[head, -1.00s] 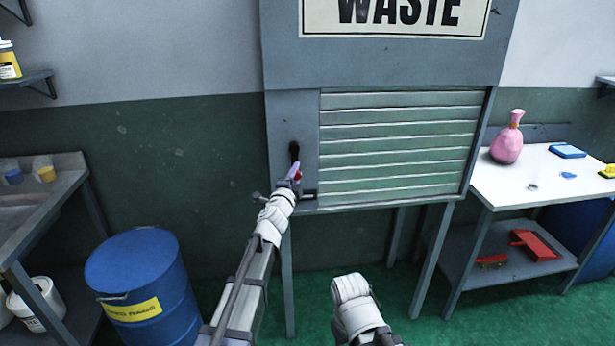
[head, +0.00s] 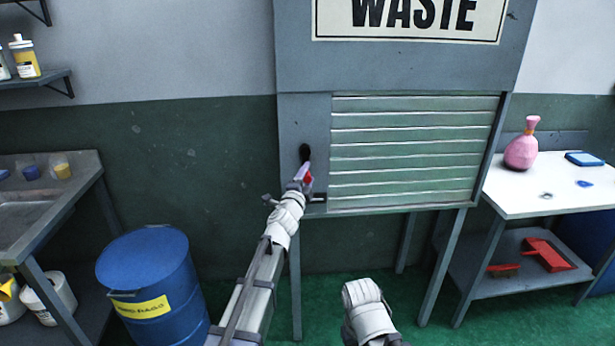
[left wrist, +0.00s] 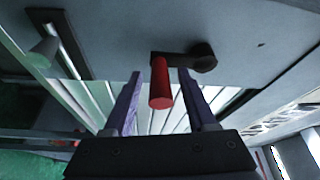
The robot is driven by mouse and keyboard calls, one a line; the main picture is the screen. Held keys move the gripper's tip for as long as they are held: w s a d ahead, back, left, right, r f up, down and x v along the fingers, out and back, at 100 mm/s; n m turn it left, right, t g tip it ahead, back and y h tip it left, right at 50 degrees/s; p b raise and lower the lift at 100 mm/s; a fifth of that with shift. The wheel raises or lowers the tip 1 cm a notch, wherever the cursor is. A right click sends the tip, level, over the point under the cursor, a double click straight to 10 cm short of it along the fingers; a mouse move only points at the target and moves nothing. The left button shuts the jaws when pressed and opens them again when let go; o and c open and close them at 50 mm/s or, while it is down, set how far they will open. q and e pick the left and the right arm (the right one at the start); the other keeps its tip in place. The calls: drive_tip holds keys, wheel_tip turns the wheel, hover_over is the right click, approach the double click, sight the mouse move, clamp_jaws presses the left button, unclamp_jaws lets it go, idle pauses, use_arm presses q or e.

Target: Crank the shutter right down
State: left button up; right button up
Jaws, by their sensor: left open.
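The shutter (head: 415,150) is a set of pale green slats under the WASTE sign, and its slats fill the opening down to about the lower frame edge. The crank has a black arm (head: 305,153) on the panel left of the shutter and a red handle (head: 307,177). My left gripper (head: 303,181) is at the handle. In the left wrist view the red handle (left wrist: 160,84) stands between the two open fingers of my left gripper (left wrist: 160,76), with gaps on both sides. The black crank arm (left wrist: 190,57) runs right from it. My right gripper's fingers do not show.
A blue drum (head: 153,280) stands low on the left beside a grey sink bench (head: 85,172). A white-topped table (head: 545,200) with a pink bottle (head: 521,148) is on the right. A grey knob (left wrist: 45,48) in a slot shows in the left wrist view.

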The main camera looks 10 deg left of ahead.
use_arm(q)
drive_tip(key=s+a, duration=0.1)
drive_tip(key=s, duration=0.6)
drive_tip(key=shift+s+f+b, duration=0.3)
drive_tip(key=shift+s+f, duration=0.05)
drive_tip(key=shift+a, duration=0.1)
